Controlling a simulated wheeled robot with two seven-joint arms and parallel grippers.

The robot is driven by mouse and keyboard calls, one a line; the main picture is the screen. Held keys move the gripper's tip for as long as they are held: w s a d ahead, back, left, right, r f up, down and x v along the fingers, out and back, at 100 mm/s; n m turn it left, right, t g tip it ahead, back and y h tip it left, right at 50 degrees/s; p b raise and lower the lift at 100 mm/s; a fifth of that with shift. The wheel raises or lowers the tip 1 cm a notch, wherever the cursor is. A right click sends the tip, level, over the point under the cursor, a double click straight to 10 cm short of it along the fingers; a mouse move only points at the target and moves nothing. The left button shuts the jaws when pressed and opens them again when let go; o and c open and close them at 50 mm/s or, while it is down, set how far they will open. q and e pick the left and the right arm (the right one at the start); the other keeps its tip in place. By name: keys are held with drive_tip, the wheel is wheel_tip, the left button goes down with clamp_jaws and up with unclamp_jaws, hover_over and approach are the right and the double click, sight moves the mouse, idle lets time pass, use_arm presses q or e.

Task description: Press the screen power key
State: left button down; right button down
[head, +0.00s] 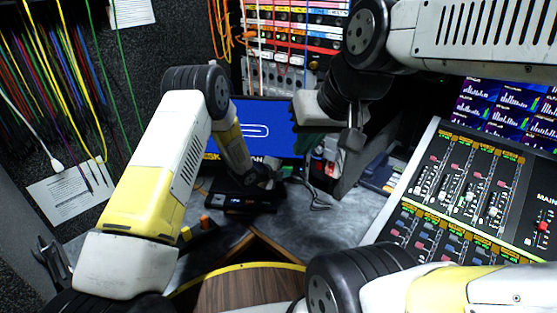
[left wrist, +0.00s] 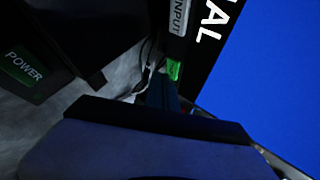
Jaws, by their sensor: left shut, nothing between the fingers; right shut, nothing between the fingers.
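The screen (head: 262,120) stands behind the desk with a blue picture; its blue face (left wrist: 270,70) and dark lower edge also fill the right of the left wrist view. On that edge are a pale label reading INPUT (left wrist: 179,16) and a small lit green key (left wrist: 173,70), whose own marking I cannot read. My left gripper (head: 264,178) is shut and empty, below the screen. In the left wrist view its fingertips (left wrist: 160,92) are right at the green key and partly cover it; I cannot tell whether they touch. My right gripper (head: 350,138) is shut and empty, right of the screen.
A low black box (head: 238,202) with a small lit display sits on the desk under my left gripper. A green POWER panel (left wrist: 24,69) shows on a dark unit in the left wrist view. A mixing console (head: 455,200) stands at the right. Some grey desk is clear between.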

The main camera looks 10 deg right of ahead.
use_arm(q)
drive_tip(key=shift+w+d, duration=0.15)
drive_tip(key=shift+w, duration=0.25)
idle(0.5)
drive_tip(key=shift+s+a, duration=0.3)
drive_tip(key=shift+s, duration=0.55)
drive_tip(key=s, duration=0.2)
drive_tip(key=s+a, duration=0.1)
drive_tip(key=s, duration=0.1)
drive_tip(key=shift+s+a, duration=0.2)
drive_tip(key=shift+s, duration=0.15)
drive_tip(key=shift+s+a, duration=0.2)
drive_tip(key=shift+s, duration=0.3)
drive_tip(key=shift+r, duration=0.1)
